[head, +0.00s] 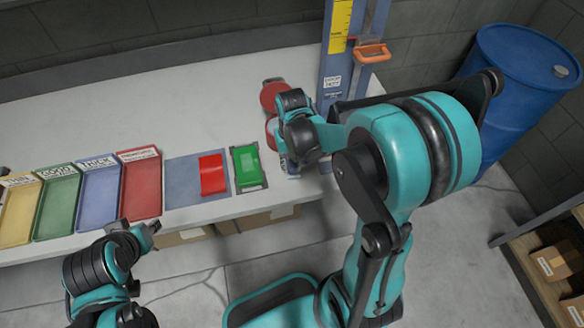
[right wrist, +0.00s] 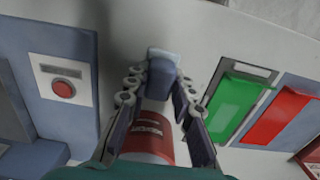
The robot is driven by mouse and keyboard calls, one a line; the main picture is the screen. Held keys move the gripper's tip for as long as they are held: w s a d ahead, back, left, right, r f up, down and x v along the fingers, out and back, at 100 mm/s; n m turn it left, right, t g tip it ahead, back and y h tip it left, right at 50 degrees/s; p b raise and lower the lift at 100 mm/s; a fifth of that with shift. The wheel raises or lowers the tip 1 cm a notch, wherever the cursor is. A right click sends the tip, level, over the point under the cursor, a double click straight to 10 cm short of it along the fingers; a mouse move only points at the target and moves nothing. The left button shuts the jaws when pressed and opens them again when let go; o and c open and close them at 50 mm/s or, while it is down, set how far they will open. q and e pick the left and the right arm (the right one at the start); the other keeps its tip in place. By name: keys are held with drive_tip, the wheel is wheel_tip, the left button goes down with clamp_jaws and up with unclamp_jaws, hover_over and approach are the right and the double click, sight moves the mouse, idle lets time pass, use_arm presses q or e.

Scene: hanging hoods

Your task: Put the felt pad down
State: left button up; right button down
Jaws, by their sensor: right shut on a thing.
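My right gripper (right wrist: 158,88) is shut on a small blue-grey block, which looks like the felt pad (right wrist: 164,66), held between its fingertips in the right wrist view. Whether the pad touches the table cannot be told. In the head view my right gripper (head: 289,158) is over the table's right end, and its arm hides most of what it holds. My left gripper (head: 147,231) is in front of the table's front edge, away from the pad; its jaws are too small to read.
A red labelled thing (right wrist: 148,138) shows between my right fingers. A blue post (head: 334,88) stands behind. Several coloured trays, including a red one (head: 141,189), line the left.

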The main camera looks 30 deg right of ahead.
drive_tip(key=shift+f, duration=0.6)
use_arm(q)
drive_tip(key=shift+f, duration=0.25)
use_arm(e)
drive_tip(key=shift+r, duration=0.1)
drive_tip(key=shift+f, duration=0.2)
use_arm(q)
drive_tip(key=shift+f, duration=0.15)
use_arm(e)
drive_tip(key=c, duration=1.3)
unclamp_jaws()
drive_tip(key=shift+r, duration=0.1)
